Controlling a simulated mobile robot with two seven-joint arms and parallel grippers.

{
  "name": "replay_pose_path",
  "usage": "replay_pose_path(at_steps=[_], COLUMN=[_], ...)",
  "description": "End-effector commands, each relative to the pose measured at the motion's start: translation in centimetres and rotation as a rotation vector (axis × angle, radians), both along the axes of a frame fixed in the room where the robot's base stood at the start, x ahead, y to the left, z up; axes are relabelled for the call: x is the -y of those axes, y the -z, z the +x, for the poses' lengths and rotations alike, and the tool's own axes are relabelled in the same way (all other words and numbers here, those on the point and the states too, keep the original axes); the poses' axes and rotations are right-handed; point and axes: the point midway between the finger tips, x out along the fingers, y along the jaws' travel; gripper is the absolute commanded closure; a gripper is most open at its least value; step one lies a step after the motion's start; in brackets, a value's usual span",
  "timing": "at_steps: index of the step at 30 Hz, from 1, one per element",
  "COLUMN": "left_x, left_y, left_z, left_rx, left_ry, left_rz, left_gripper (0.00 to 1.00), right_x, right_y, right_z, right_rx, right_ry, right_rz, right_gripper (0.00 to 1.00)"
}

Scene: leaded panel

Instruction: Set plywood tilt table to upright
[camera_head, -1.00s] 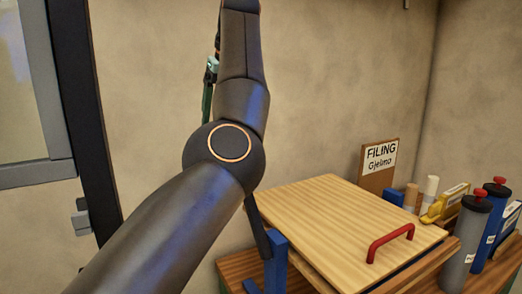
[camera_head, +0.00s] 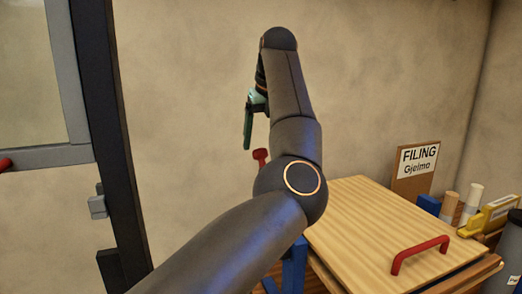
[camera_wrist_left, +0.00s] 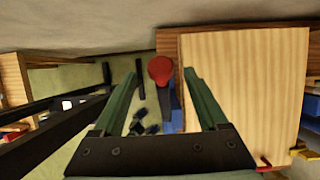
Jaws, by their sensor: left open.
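The plywood tilt table (camera_head: 378,232) lies close to flat at the lower right of the head view, with a red handle (camera_head: 418,254) near its front edge. In the wrist view its board (camera_wrist_left: 245,90) fills the right side. A red knob (camera_head: 260,155) stands at the table's left side, partly hidden by my arm; in the wrist view the knob (camera_wrist_left: 160,71) appears between my finger lines, beside a blue post (camera_wrist_left: 176,110). My left gripper (camera_head: 248,125) is open and empty, its green fingers pointing down, apart from the knob in the head view. My right gripper is out of view.
A sign reading FILING (camera_head: 416,165) stands behind the board. Light cylinders (camera_head: 470,203), a yellow tool (camera_head: 488,217) and a dark bottle (camera_head: 508,262) crowd the right. A dark frame post (camera_head: 105,130) stands at left. The wall behind is bare.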

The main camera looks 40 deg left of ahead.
Motion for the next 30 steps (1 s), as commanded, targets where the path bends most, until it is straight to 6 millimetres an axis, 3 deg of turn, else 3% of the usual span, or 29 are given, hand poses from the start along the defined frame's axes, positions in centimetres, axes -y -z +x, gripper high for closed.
replay_pose_path(at_steps=[6, 17, 30], left_x=[-0.9, -1.1, -1.1], left_y=[2.3, 2.8, 2.8], left_z=[0.4, 0.5, 0.5], left_rx=[0.000, 0.000, 0.001], left_ry=[0.000, 0.000, -0.001], left_rz=[0.000, 0.001, 0.001], left_gripper=[0.24, 0.24, 0.72], right_x=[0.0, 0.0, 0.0], right_y=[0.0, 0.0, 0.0], right_z=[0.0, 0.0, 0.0], right_rx=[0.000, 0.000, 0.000], right_ry=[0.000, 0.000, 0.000], right_rz=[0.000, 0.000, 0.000], right_gripper=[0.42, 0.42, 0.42])
